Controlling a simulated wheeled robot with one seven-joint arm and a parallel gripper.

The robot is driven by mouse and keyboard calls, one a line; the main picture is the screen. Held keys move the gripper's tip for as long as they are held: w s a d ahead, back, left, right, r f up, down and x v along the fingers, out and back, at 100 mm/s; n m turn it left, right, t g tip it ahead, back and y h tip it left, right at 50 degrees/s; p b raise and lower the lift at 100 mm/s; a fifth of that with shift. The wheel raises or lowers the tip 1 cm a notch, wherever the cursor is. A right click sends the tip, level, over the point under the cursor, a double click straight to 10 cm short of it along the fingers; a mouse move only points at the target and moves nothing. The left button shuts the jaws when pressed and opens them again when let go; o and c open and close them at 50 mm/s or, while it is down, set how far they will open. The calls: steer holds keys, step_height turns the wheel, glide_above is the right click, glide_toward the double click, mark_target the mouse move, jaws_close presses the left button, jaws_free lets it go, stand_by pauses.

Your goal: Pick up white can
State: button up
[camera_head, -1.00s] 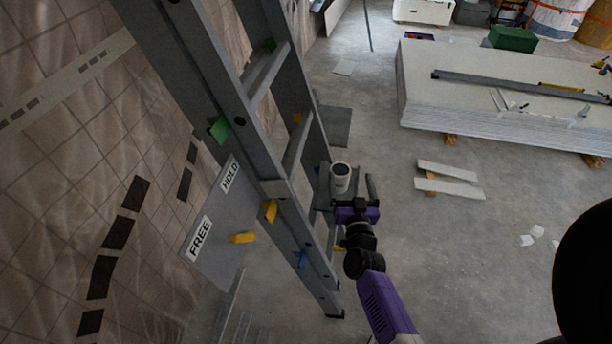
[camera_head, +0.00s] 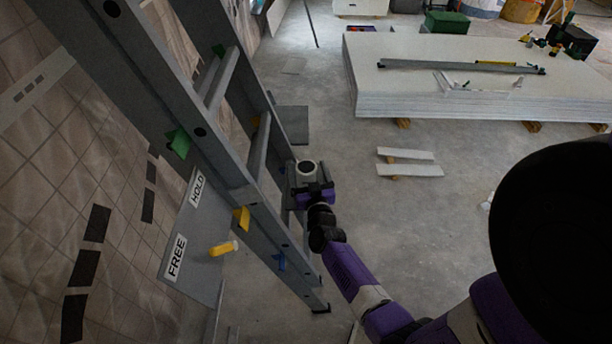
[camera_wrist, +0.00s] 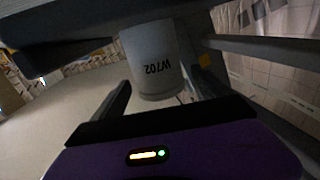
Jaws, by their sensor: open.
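The white can (camera_head: 306,171) stands upright on a grey step or shelf at the ladder, in the middle of the head view. It has a dark round top. In the wrist view the can (camera_wrist: 154,62) shows dark lettering, upside down, and lies ahead of and between the fingers. My gripper (camera_head: 312,188) is open, right at the near side of the can. In the wrist view my gripper (camera_wrist: 160,95) has one dark finger left of the can and the other partly hidden at its right. I cannot tell whether either finger touches it.
The grey ladder (camera_head: 215,150) leans close on the left, with coloured clips and a HOLD/FREE plate (camera_head: 196,245). A stack of white panels (camera_head: 450,85) lies at the back right. Two pale strips (camera_head: 410,170) lie on the floor. The floor between is mostly clear.

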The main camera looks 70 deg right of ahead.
steer(key=shift+w+d, duration=0.4)
steer(key=shift+d, duration=0.1)
steer(key=c, duration=1.6)
steer(key=shift+r, duration=0.1)
steer(key=shift+c, duration=0.7)
steer(key=shift+r, duration=0.1)
